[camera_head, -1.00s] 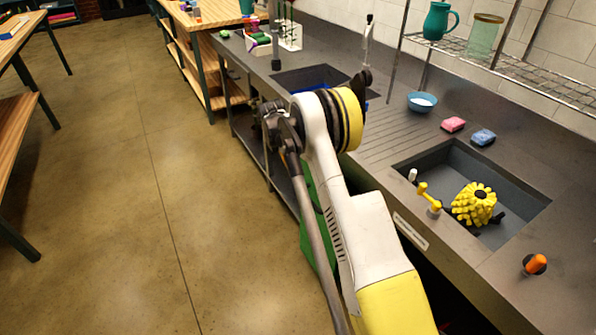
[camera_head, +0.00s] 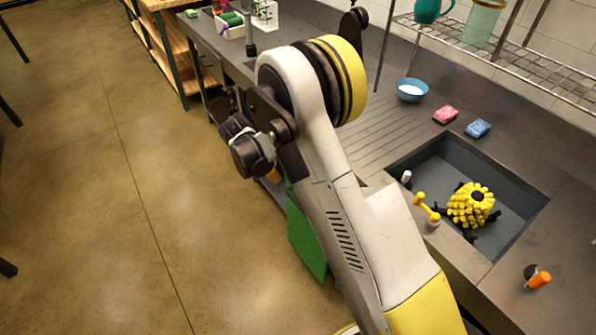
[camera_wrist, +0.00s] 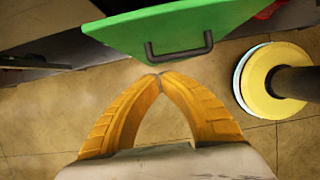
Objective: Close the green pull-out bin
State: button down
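The green pull-out bin (camera_head: 306,240) shows in the head view as a green panel standing out below the counter front, partly hidden by my arm. In the wrist view its green front (camera_wrist: 180,30) fills the upper middle, with a dark bar handle (camera_wrist: 180,52) on it. My gripper (camera_wrist: 158,76) points at the front near the handle. Its two yellow fingers meet at the tips with nothing between them. The tips appear just short of the handle; contact cannot be told. In the head view my gripper is mostly hidden behind my wrist.
The dark counter (camera_head: 370,135) runs above the bin, with a sink (camera_head: 490,170) holding a yellow brush-like object (camera_head: 470,205). A blue bowl (camera_head: 411,90) and sponges (camera_head: 446,115) sit behind. The floor (camera_head: 90,220) on the left is open.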

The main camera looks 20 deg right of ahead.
aim_at(299, 180)
jog(key=d+f+b, duration=0.1)
jog(key=d+f, duration=0.1)
jog(key=w+d+f+b, duration=0.1)
jog(key=d+f+b, duration=0.1)
jog(key=f, duration=0.1)
jog(key=d+f+b, duration=0.2)
jog(key=f, duration=0.1)
jog(key=shift+w+f, duration=0.25)
jog(key=shift+w, duration=0.15)
jog(key=shift+w+d+r, duration=0.1)
jog(key=shift+w+d, duration=0.05)
jog(key=shift+d, duration=0.2)
jog(key=shift+w+d, duration=0.25)
jog(key=shift+d, duration=0.45)
jog(key=shift+w+d, duration=0.25)
jog(key=shift+d, duration=0.4)
jog(key=shift+a, duration=0.1)
